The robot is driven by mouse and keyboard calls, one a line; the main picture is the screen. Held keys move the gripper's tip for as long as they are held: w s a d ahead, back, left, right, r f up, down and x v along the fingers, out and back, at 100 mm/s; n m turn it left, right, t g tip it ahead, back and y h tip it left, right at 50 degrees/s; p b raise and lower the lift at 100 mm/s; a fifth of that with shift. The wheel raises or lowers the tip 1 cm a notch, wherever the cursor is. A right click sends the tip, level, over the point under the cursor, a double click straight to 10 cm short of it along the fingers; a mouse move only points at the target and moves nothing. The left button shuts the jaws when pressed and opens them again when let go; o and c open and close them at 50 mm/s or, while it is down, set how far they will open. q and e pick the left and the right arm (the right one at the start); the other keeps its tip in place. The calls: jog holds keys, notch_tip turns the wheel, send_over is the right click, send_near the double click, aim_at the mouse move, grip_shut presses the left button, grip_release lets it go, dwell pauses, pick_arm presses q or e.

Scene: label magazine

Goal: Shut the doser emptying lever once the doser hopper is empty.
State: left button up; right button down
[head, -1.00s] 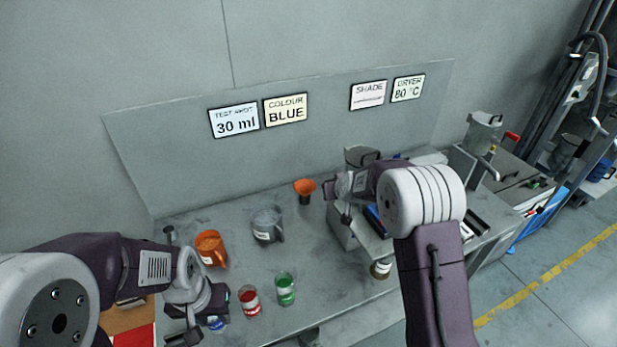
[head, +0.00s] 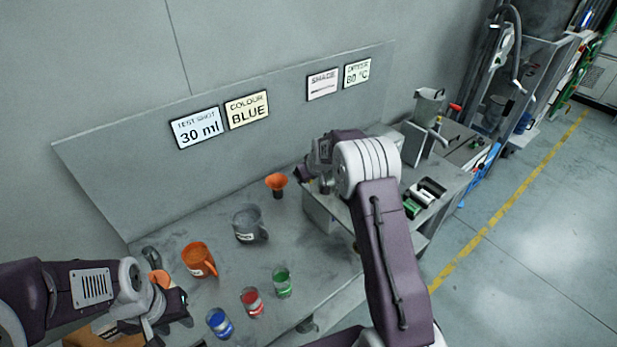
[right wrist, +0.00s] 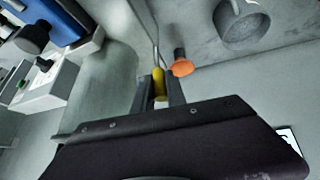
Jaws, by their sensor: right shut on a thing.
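My right gripper (right wrist: 160,90) is shut on the yellow grip (right wrist: 158,82) of a thin metal lever (right wrist: 148,30), seen in the right wrist view. A grey, cloudy hopper-like container (right wrist: 105,85) stands beside it; its contents cannot be made out. In the head view my right arm hides most of the doser (head: 322,212), and the right gripper (head: 308,174) shows only in part at its left side. My left gripper (head: 168,328) looks open and empty, low at the left over the bench.
Blue (head: 219,323), red (head: 252,302) and green (head: 283,283) jars line the front. Another hopper (head: 428,107) stands at the far right.

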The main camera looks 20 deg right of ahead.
jog(key=c, duration=1.3)
grip_release()
jog(key=shift+w, duration=0.1)
jog(key=shift+c, duration=0.2)
jog(key=shift+a, duration=0.1)
jog(key=b+v, duration=0.2)
jog(key=v, duration=0.7)
jog(key=shift+w, duration=0.1)
